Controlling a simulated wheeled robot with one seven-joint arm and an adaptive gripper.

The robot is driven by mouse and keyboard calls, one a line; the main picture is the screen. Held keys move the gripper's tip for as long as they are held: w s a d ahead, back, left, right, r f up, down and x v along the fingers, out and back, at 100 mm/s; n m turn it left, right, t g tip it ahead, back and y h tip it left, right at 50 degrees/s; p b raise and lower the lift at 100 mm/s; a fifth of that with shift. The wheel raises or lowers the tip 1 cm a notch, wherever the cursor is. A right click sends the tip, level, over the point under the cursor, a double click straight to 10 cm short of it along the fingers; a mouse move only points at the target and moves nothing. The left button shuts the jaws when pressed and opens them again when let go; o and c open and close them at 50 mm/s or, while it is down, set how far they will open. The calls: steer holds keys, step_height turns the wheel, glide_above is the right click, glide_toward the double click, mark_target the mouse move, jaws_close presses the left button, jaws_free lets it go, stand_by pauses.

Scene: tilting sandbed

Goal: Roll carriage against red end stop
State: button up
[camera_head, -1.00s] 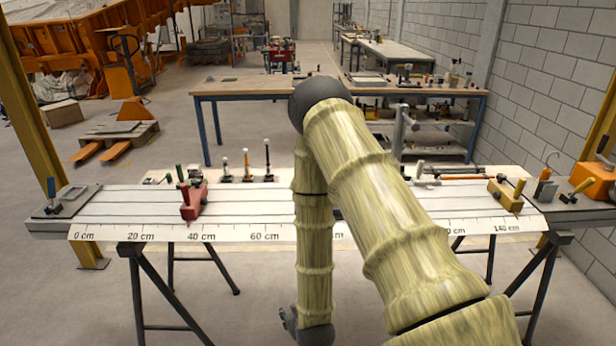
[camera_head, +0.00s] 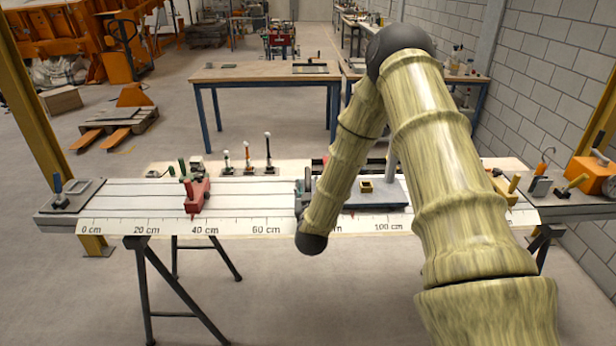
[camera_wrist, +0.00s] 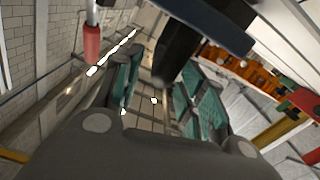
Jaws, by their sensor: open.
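The red end stop (camera_head: 197,196) is clamped on the white rail (camera_head: 245,189), near the 40 cm mark. The carriage (camera_head: 390,192) is a low blue-grey deck with a small yellow block, around the 80 to 100 cm marks. My arm hides part of it. A clear stretch of rail lies between the stop and the carriage's left end. My gripper is not clear in the head view. In the wrist view my gripper (camera_wrist: 160,72) is open, its teal pads apart. A dark post stands near the pads; I cannot tell whether it lies between them.
A yellow stop (camera_head: 503,187) stands near the rail's right end, partly behind my arm. Several upright pegs (camera_head: 247,160) stand behind the rail. A hook tool (camera_head: 541,175) and an orange box (camera_head: 590,178) sit at the far right. A workbench (camera_head: 265,75) stands further back.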

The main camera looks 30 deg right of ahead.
mark_target(308, 179)
steer(key=shift+p+x, duration=0.7)
steer(key=shift+x, duration=2.2)
steer(key=shift+c, duration=0.5)
jaws_close()
